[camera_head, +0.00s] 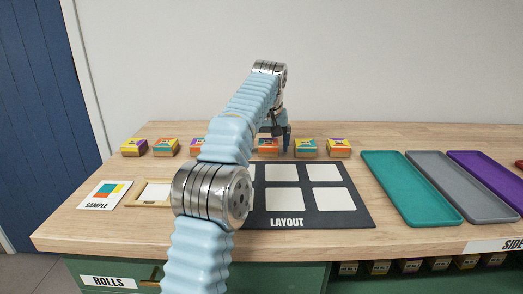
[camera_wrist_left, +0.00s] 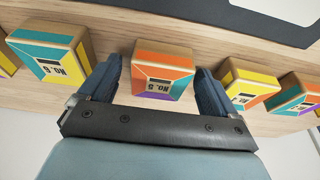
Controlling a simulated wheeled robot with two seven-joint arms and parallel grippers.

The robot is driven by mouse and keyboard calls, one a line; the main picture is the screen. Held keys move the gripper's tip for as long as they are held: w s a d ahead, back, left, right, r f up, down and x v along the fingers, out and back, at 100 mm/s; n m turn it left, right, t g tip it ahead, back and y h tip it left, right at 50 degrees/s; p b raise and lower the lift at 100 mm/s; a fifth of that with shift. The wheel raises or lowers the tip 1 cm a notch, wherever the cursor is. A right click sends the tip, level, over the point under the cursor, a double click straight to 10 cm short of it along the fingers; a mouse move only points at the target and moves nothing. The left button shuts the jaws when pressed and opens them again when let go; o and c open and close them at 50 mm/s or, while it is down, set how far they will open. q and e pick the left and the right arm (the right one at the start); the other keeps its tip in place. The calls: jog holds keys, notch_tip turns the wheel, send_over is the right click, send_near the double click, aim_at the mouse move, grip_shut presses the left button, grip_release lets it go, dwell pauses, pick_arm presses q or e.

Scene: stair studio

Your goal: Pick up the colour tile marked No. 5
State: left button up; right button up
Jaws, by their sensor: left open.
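The fingers are open and hold nothing. In the head view this tile (camera_head: 267,148) stands in the row at the back of the table, and my left gripper (camera_head: 280,138) hangs just over it. Whether the fingertips are down beside the tile is hard to tell. My right gripper is not in view.
Neighbouring tiles, No. 6 (camera_wrist_left: 52,52) and a yellow-topped one (camera_wrist_left: 245,88), stand close outside the fingers. The dark layout board (camera_head: 354,215) lies in front. A sample card (camera_head: 103,194) is at left; teal (camera_head: 410,188), grey and purple trays are at right.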

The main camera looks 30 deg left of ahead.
pick_arm(q)
jog(key=shift+c, duration=0.3)
jog(key=c, duration=1)
jog(key=shift+r, duration=0.15)
